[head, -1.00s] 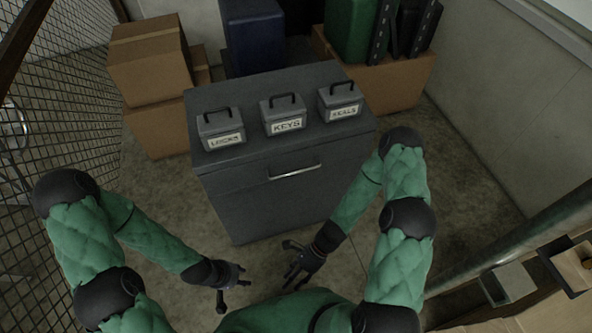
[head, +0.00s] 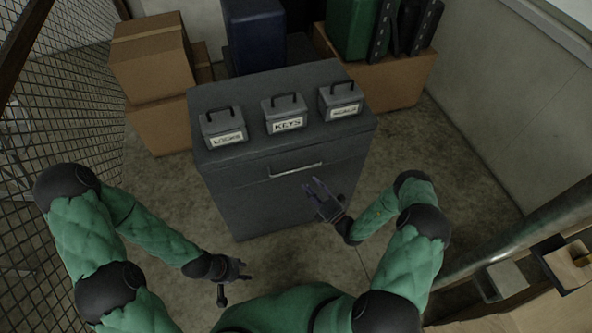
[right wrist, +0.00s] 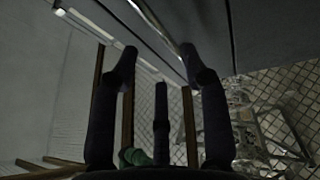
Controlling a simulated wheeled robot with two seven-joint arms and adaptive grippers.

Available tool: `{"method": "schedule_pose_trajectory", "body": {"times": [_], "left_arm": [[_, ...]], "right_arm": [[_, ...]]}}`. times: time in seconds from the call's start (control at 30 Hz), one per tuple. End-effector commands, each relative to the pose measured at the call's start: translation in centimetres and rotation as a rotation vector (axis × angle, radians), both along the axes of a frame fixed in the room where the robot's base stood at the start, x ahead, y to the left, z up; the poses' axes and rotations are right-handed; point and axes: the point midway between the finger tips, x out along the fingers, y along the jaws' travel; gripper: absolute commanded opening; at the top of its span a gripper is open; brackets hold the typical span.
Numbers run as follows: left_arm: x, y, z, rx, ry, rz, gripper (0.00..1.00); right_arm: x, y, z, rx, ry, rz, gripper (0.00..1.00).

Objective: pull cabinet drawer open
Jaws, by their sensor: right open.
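The dark grey cabinet (head: 265,205) stands in the middle of the head view. Its top drawer (head: 240,177) looks shut, with a bright horizontal bar handle (head: 296,170) on its front. My right gripper (head: 314,184) is open and empty, in front of the cabinet and just below the handle in the picture. In the right wrist view its spread fingers (right wrist: 157,62) point toward a shiny bar, seemingly the handle (right wrist: 158,30), which is not between them. My left gripper (head: 243,269) hangs low in front of the cabinet, away from it; its finger opening is unclear.
Three grey handled boxes labelled LOCKS (head: 223,130), KEYS (head: 286,116) and one blurred label (head: 341,103) stand on the cabinet. Cardboard boxes (head: 155,65) are behind left, another (head: 395,80) behind right. A mesh fence (head: 65,110) is at left. Floor right of the cabinet is clear.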

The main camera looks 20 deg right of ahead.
Motion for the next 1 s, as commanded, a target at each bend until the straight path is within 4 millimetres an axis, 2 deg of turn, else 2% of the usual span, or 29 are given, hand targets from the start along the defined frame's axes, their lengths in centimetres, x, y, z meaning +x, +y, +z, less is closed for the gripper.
{"method": "schedule_pose_trajectory", "body": {"times": [0.3, 0.5, 0.7, 0.93, 0.97, 1.0], "left_arm": [[0.0, 0.0, -1.0, 0.0, 0.0, 0.0, 0.4], [0.0, 0.0, -1.4, 0.0, 0.0, 0.0, 0.4], [0.0, 0.0, -1.5, 0.0, 0.0, 0.0, 0.4], [0.0, 0.0, -1.5, 0.0, 0.0, 0.0, 0.4], [0.0, 0.0, -1.5, 0.0, 0.0, 0.0, 0.4], [0.0, 0.0, -1.5, 0.0, 0.0, 0.0, 0.4]], "right_arm": [[5.1, 2.5, 1.0, -0.003, -0.003, 0.006, 0.46], [7.3, 3.5, 1.4, -0.004, -0.001, 0.005, 0.46], [8.1, 3.9, 1.7, -0.004, -0.001, 0.004, 0.46], [8.1, 3.9, 1.7, -0.004, -0.001, 0.004, 0.46], [8.1, 3.9, 1.7, -0.004, -0.001, 0.004, 0.43], [8.1, 3.9, 1.7, -0.004, -0.001, 0.004, 0.32]]}}
